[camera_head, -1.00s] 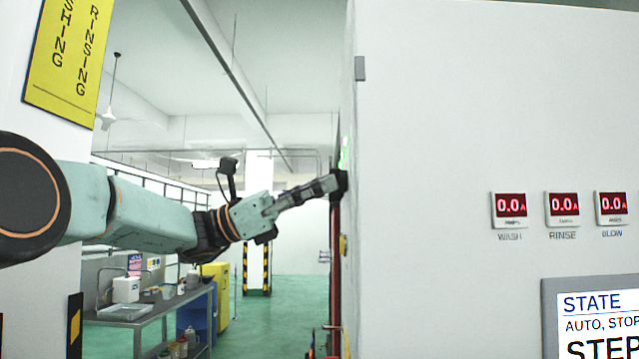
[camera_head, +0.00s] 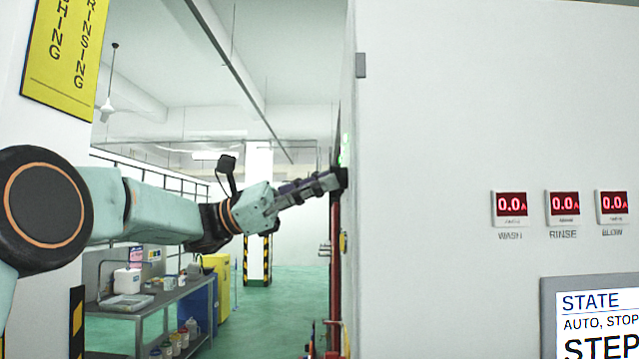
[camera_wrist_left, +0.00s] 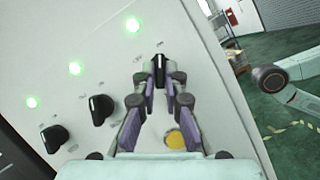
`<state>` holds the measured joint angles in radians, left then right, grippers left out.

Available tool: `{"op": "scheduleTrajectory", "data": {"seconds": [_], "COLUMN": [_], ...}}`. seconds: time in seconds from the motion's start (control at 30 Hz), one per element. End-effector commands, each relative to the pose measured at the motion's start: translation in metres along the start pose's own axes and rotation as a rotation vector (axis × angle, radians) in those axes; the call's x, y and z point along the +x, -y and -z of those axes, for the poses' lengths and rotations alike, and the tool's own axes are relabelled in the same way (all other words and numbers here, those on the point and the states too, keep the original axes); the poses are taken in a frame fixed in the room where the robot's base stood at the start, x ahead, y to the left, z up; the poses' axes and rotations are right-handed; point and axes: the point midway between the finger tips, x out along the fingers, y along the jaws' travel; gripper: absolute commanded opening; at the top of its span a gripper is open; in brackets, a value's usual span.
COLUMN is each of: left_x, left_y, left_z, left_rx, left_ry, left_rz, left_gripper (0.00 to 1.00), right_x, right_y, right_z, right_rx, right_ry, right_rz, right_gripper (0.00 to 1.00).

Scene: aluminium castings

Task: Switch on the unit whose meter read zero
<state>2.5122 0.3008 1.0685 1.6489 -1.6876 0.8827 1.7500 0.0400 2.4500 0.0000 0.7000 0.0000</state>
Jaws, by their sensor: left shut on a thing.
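Three red meters labelled WASH (camera_head: 511,206), RINSE (camera_head: 563,206) and BLOW (camera_head: 612,205) all read 0.0 A on the cabinet front in the head view. My left gripper (camera_head: 338,180) is at the cabinet's left side panel. In the wrist view it (camera_wrist_left: 160,85) is shut on a black rotary knob (camera_wrist_left: 160,65), the one furthest right of three. The other knobs, a middle one (camera_wrist_left: 101,108) and a left one (camera_wrist_left: 55,138), are free. My right gripper is not in view.
A yellow button (camera_wrist_left: 175,140) sits on the panel below the held knob, between the fingers. A STATE screen (camera_head: 600,320) is at lower right on the cabinet front. A sink bench (camera_head: 165,302) and a yellow cabinet (camera_head: 217,285) stand behind. Green floor (camera_head: 290,300) between is clear.

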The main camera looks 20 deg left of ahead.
Motion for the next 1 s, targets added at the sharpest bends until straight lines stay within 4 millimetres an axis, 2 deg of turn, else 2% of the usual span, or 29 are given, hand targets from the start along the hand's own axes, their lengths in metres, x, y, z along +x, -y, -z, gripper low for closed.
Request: {"op": "scheduleTrajectory", "data": {"seconds": [0.03,0.3,0.63,0.77,1.0], "left_x": [0.000,0.000,-0.004,-0.021,-0.071], "left_y": [0.000,0.000,0.000,-0.001,-0.001], "left_z": [0.000,0.000,0.000,0.000,0.000], "left_rx": [0.000,-0.001,-0.001,-0.001,0.001], "left_ry": [-0.001,0.000,0.000,0.002,0.001], "left_rz": [0.000,0.000,-0.001,-0.004,-0.004], "left_gripper": [0.12,0.33,0.33,0.33,0.33], "right_x": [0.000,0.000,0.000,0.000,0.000], "right_y": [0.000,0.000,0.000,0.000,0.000], "right_z": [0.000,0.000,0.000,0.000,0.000], "right_rx": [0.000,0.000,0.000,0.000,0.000], "right_ry": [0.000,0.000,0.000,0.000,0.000], "right_rz": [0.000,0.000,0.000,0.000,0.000], "right_gripper": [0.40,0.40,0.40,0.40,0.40]}}
